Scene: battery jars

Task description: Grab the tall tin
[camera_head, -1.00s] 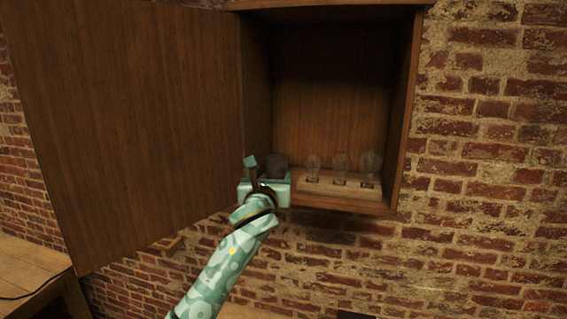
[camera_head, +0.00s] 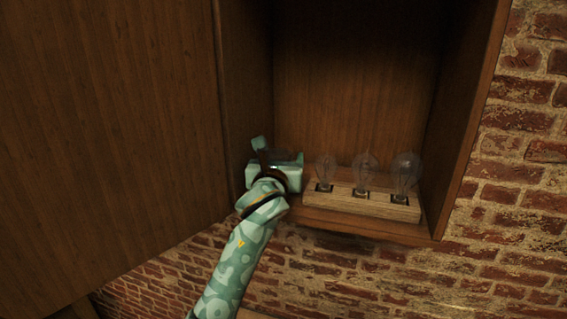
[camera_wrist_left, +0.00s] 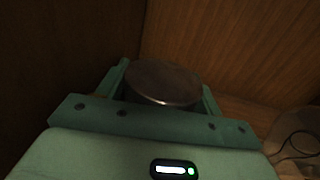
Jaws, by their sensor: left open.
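The tall tin (camera_wrist_left: 163,82) shows in the left wrist view as a dark, round metal lid with a paler rim. It stands between the two fingers of my left gripper (camera_head: 279,152). The fingers are open, one on each side of the tin; whether either touches it I cannot tell. The tin's side is mostly hidden by the gripper body. In the head view my gripper is inside the left part of the cabinet, and the tin there is dark and mostly covered. My right gripper is not in view.
An open wooden cabinet (camera_head: 355,75) hangs on a brick wall, its door (camera_head: 100,120) swung out to the left. Right of my gripper, a wooden block (camera_head: 385,208) holds three clear glass bulbs (camera_head: 365,172) close by. The cabinet's right wall bounds the space.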

